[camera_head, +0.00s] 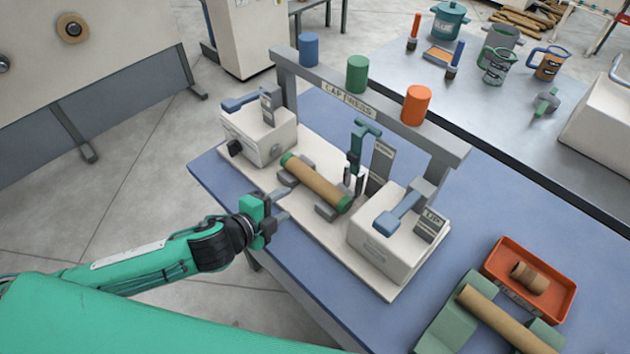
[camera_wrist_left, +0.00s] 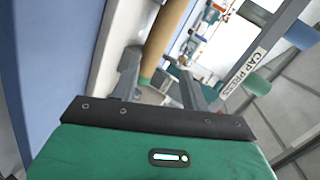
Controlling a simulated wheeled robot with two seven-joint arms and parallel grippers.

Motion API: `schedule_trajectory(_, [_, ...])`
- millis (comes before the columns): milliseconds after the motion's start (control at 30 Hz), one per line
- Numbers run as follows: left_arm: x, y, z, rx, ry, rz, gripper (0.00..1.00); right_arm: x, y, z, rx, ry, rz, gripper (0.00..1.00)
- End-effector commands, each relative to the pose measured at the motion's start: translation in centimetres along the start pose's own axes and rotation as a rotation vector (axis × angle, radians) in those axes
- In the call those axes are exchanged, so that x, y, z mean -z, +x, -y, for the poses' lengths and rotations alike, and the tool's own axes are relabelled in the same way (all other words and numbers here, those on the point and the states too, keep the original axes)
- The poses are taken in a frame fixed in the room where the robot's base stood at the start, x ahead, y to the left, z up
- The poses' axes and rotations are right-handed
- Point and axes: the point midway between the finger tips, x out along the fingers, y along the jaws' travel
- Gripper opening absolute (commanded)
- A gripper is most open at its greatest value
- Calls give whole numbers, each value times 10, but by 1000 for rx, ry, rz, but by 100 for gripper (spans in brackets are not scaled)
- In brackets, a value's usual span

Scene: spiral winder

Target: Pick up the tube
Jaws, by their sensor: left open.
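A brown cardboard tube (camera_head: 318,183) with green ends lies level on grey supports in the cap press (camera_head: 320,225). In the left wrist view the tube (camera_wrist_left: 166,38) shows ahead, between the fingers in the picture, not gripped. My left gripper (camera_head: 284,203) is open and empty at the press's front edge, left of the tube and apart from it. Its two fingers show in the wrist view (camera_wrist_left: 158,85). A second, plain brown tube (camera_head: 505,322) lies on a green cradle (camera_head: 445,318) at the lower right. My right gripper is not in view.
Two pale blocks with blue levers (camera_head: 258,138) (camera_head: 395,240) flank the tube. A grey frame (camera_head: 440,150) with blue, green and orange cylinders stands behind it. An orange tray (camera_head: 500,250) holds a short brown piece. The blue table (camera_head: 215,170) has bare room at its left corner.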

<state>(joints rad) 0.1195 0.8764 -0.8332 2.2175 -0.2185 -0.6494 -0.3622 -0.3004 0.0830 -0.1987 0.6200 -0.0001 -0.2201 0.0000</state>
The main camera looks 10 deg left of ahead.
Motion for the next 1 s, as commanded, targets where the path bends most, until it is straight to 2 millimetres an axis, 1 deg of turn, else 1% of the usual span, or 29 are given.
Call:
schedule_trajectory(33, [-8, 1, 2, 3, 73, -22, 46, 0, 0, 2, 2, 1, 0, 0])
schedule_trajectory(133, [-16, 0, 2, 5, 178, -63, 46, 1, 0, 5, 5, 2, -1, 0])
schedule_trajectory(233, [-23, -1, 1, 4, 243, -88, 46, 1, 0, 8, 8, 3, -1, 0])
schedule_trajectory(367, [-25, 2, 2, 4, 276, -103, 46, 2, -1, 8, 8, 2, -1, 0])
schedule_trajectory(467, [-24, 13, 2, 5, 279, -105, 46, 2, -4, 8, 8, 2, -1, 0])
schedule_trajectory(700, [-18, 55, 2, 5, 277, -104, 46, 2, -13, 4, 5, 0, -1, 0])
schedule_trajectory(800, [-18, 70, 2, 4, 277, -103, 46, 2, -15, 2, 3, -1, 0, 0])
schedule_trajectory(900, [-17, 79, 0, 3, 277, -104, 46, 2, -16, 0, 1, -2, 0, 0])
schedule_trajectory(1000, [-16, 83, 0, 3, 277, -104, 46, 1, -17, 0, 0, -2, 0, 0])
